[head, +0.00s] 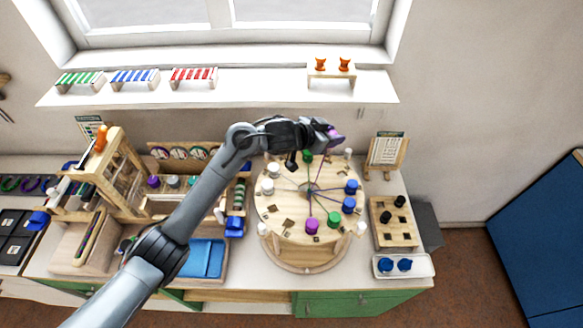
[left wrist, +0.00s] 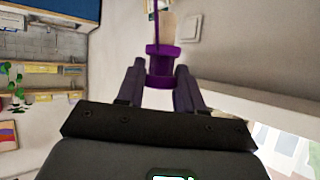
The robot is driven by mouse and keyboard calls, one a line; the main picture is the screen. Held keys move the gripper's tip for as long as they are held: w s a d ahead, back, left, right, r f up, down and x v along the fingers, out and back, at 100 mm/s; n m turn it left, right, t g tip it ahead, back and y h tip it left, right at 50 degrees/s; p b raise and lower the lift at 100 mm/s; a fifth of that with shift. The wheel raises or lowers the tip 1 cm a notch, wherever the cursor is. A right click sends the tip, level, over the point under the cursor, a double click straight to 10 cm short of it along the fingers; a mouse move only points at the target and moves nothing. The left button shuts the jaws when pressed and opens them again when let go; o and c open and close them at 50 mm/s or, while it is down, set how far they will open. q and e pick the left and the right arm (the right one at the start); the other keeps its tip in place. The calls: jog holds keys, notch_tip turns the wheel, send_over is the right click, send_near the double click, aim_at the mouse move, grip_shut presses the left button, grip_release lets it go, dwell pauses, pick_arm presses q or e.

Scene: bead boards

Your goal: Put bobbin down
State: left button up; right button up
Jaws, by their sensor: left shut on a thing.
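My left gripper (head: 324,130) is shut on a purple bobbin (head: 335,136), above the far edge of the round wooden board (head: 280,222). In the left wrist view the purple bobbin (left wrist: 160,66) sits between the two fingers (left wrist: 160,82), with a purple thread running from it and a pale wooden part beyond. The clearance below the held bobbin cannot be told.
A block with holes and dark pegs (head: 402,234) stands right of the board, with a white tray of blue bobbins (head: 417,272) in front. A small pattern stand (head: 384,152) is behind. A wooden frame (head: 130,180) and blue tray (head: 203,270) are at left.

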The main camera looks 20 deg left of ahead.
pick_arm(q)
jog(key=shift+s+a+f+p, duration=0.25)
jog(key=shift+s+a+f, duration=0.15)
jog(key=shift+a+f, duration=1.45)
jog(key=shift+s+a+f+p, duration=0.25)
jog(key=shift+s+a+f, duration=0.15)
jog(key=shift+a+f, duration=1.45)
jog(key=shift+s+a+f+p, duration=0.25)
jog(key=shift+s+a+f, duration=0.15)
jog(key=shift+a+f, duration=1.4)
jog(key=shift+a+r, duration=0.2)
jog(key=shift+a, duration=0.05)
